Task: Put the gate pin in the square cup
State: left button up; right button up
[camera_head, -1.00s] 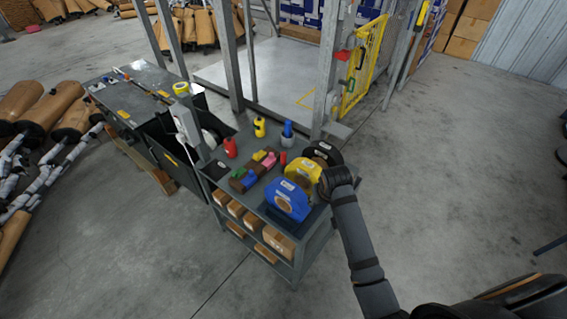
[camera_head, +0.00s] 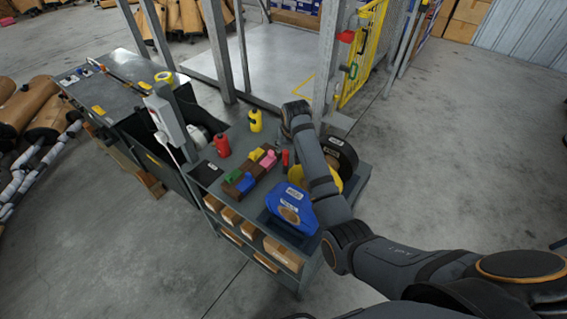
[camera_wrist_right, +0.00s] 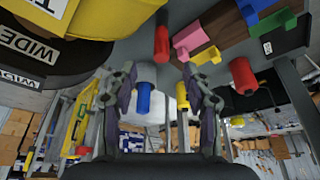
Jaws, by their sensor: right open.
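My right gripper (camera_wrist_right: 160,75) is open, with its fingers spread in the right wrist view. A blue peg-like piece (camera_wrist_right: 144,98) on a pale grey round base (camera_wrist_right: 147,74) shows in the gap between the fingers; I see no grip on it. In the head view, my right wrist (camera_head: 295,116) is over the back of the cart and hides that piece. A red upright cylinder (camera_head: 285,158) stands just in front of it, also in the right wrist view (camera_wrist_right: 162,38). I cannot tell which piece is the gate pin or the square cup. My left gripper is out of view.
A yellow gate (camera_head: 364,52) and steel posts stand behind.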

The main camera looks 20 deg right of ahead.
aim_at(286, 153)
jog(key=x, duration=0.5)
jog(key=shift+w+f, duration=0.2)
jog(key=shift+f, duration=0.05)
jog(key=shift+w+f, duration=0.2)
jog(key=shift+f, duration=0.1)
jog(key=shift+x, duration=2.35)
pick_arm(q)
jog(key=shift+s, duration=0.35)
pick_arm(e)
jog(key=shift+a+r, duration=0.1)
grip_shut()
